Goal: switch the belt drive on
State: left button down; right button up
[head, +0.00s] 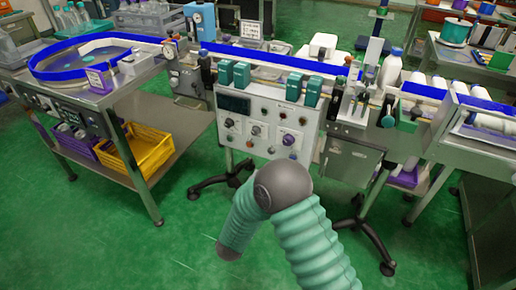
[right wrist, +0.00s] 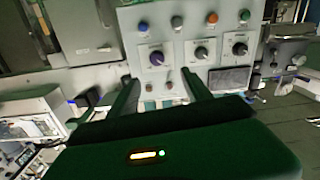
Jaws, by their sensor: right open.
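The grey control panel (head: 262,128) stands below the conveyor in the head view. It carries a purple knob (head: 288,139), more dark knobs, a row of coloured buttons and a dark display (head: 234,104). The right wrist view shows the panel upside down, with the purple knob (right wrist: 156,58) and two small toggle switches (right wrist: 170,86). Their labels are too small to read, so I cannot tell which control is the belt drive's. My right gripper (right wrist: 160,76) is open and empty, its fingers pointing at the panel around the toggle area; contact cannot be told. My left gripper is out of view.
Several teal boxes (head: 241,75) sit along the panel's top edge, below the blue-railed conveyor (head: 270,59). A steel table (head: 83,89) with a yellow crate (head: 140,152) stands left. A bottle rack (head: 475,118) is at right.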

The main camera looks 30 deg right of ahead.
aim_at(287, 144)
jog(key=b+x, duration=0.1)
jog(key=x, duration=0.4)
jog(key=b+x, duration=0.2)
jog(key=x, duration=0.3)
jog(key=b+x, duration=0.1)
jog(key=x, duration=0.5)
jog(key=shift+s+d+r+b, duration=0.1)
jog(key=shift+s+d+b, duration=0.25)
jog(key=shift+d, duration=0.1)
jog(key=shift+w+d+r, duration=0.1)
jog(key=shift+w+d, duration=0.15)
jog(key=shift+d, duration=0.05)
jog(key=shift+a, duration=0.1)
grip_shut()
